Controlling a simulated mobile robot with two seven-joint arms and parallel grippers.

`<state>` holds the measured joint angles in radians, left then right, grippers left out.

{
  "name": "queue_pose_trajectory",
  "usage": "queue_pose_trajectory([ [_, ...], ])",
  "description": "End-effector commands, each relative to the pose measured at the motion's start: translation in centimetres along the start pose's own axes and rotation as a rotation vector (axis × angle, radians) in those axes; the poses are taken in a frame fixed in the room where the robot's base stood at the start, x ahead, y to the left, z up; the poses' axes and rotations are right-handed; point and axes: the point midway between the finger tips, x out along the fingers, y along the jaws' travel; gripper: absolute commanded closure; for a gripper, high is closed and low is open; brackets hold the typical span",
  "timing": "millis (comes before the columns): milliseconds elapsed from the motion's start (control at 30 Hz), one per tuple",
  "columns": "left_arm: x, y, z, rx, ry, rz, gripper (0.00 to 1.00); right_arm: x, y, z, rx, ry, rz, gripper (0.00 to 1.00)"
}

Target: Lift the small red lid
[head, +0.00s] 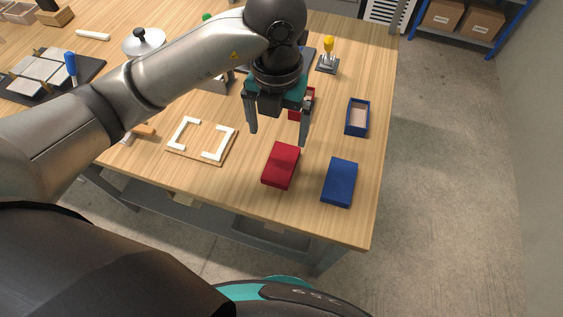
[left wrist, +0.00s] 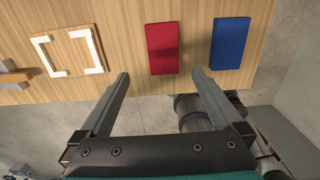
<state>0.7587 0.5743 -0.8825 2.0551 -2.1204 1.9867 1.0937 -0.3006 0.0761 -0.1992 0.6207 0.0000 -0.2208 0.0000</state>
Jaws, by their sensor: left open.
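The small red lid (head: 281,165) lies flat on the wooden table near its front edge, to the left of a blue lid (head: 339,182). In the left wrist view the red lid (left wrist: 162,48) shows just beyond the fingertips, between them across the picture. My left gripper (head: 278,137) is open and empty, pointing down above the table; in the head view its fingertips appear just behind the red lid. It also shows in the left wrist view (left wrist: 160,73). A red open box (head: 309,96) is partly hidden behind the gripper. My right gripper is not in view.
A blue open box (head: 357,117) stands behind the blue lid. A wooden board with white corner pieces (head: 171,146) lies left of the red lid. A yellow-topped stamp-like tool (head: 328,56) stands farther back. Bare table separates the two lids.

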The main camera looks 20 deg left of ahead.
Motion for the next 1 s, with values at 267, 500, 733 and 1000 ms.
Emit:
queue_pose_trajectory([
  [267,5.0,-0.1,0.0,0.002,0.002,-0.002,0.0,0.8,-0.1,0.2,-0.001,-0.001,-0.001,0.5],
  [500,6.7,-0.3,0.0,0.002,0.003,-0.002,0.0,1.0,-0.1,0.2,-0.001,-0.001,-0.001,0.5],
  [733,10.1,-0.6,0.1,0.003,0.002,-0.002,0.0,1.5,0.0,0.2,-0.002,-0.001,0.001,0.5],
  [1000,10.8,-0.6,0.2,0.003,-0.001,-0.003,0.0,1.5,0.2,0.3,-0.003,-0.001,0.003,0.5],
])
